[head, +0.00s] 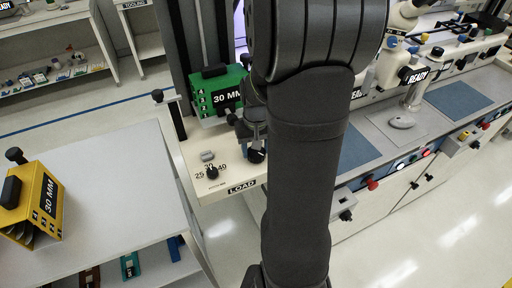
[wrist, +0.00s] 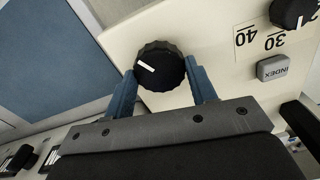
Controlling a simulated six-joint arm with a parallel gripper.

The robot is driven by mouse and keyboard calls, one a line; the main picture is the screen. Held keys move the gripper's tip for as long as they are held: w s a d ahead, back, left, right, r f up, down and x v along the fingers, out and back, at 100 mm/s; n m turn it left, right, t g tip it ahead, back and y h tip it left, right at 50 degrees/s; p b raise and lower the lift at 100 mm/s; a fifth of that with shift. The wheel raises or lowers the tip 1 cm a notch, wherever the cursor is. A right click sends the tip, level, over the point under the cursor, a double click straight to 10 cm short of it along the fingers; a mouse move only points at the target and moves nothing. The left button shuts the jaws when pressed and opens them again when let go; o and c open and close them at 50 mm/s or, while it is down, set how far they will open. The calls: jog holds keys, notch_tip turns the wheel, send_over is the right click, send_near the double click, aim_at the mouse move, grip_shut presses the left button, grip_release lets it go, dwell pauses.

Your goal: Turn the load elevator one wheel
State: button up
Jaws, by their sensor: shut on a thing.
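The load elevator's wheel (wrist: 160,66) is a black ribbed knob with a white pointer line, on a cream panel (wrist: 220,35). In the wrist view the line slants from the knob's middle to its upper left edge. My gripper (wrist: 161,72) has its two blue fingers on either side of the knob, shut on it. In the head view the wheel (head: 257,156) shows low beside my arm, above the LOAD label (head: 242,187). My arm hides part of the load station there.
A green 30 MM magazine (head: 218,93) stands behind the panel. A second knob (head: 212,172) with 25, 30 and 40 marks and a grey INDEX button (wrist: 272,68) sit near the wheel. A yellow 30 MM magazine (head: 38,205) stands on the grey cart (head: 115,190) at left.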

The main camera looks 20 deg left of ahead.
jog(key=m, duration=0.3)
jog(key=shift+m, duration=2.3)
jog(key=o, duration=1)
jog(key=shift+c, duration=0.2)
notch_tip(320, 180, up, 18)
jog(key=shift+f, duration=0.25)
